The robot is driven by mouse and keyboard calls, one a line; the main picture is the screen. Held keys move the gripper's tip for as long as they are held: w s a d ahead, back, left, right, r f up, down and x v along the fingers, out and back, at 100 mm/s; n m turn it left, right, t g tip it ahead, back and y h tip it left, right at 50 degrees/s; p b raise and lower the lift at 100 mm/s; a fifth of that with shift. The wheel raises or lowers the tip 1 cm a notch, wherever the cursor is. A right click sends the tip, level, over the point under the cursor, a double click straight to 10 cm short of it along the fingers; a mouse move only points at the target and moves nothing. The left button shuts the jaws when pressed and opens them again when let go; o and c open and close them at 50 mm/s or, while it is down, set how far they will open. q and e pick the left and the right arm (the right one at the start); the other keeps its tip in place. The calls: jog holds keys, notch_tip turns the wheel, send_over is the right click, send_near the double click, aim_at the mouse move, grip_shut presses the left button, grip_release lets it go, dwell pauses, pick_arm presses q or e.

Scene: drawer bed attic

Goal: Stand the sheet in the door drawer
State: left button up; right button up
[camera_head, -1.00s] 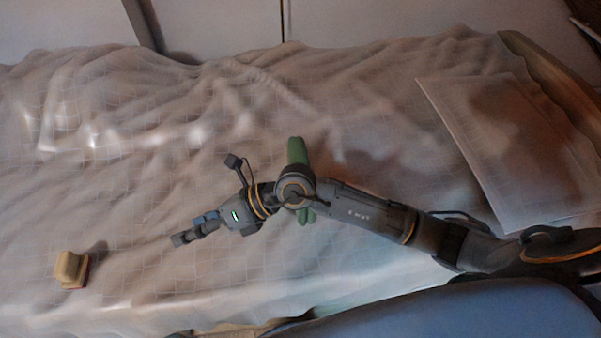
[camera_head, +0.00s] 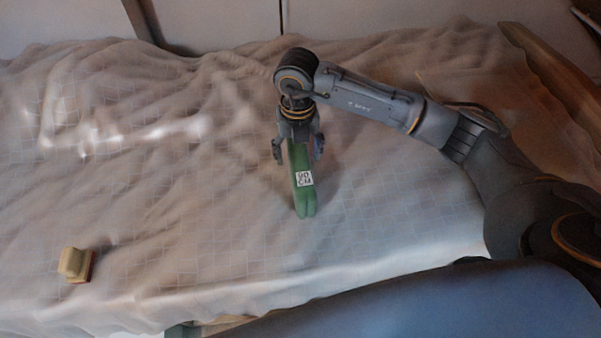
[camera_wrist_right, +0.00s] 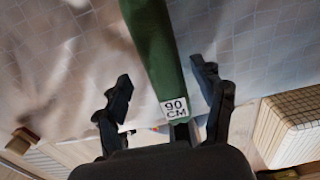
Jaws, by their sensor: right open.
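The green rolled sheet (camera_head: 303,205) with a white "90 CM" label lies on the bed near its middle, pointing toward the front edge. It also shows in the right wrist view (camera_wrist_right: 152,40), label near the gripper. My right gripper (camera_head: 298,153) is open above the roll's far part, one finger on each side. In the right wrist view the gripper (camera_wrist_right: 165,88) shows a gap on both sides of the roll. Whether the fingers reach down to the mattress is unclear. My left gripper is out of view. I cannot make out the door drawer.
A small yellow block with a red base (camera_head: 74,264) lies on the bed (camera_head: 180,230) at the left. A pale gridded box (camera_wrist_right: 292,130) stands at the right in the wrist view. My right arm covers the bed's right side. The bed's left middle is clear.

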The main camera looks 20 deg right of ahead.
notch_tip(320, 180, down, 2)
jog(key=shift+f, duration=0.1)
jog(key=f, duration=0.4)
jog(key=shift+s+d, duration=0.15)
jog(key=shift+s, duration=0.2)
jog(key=shift+f, duration=0.4)
jog(key=c, duration=0.9)
grip_shut()
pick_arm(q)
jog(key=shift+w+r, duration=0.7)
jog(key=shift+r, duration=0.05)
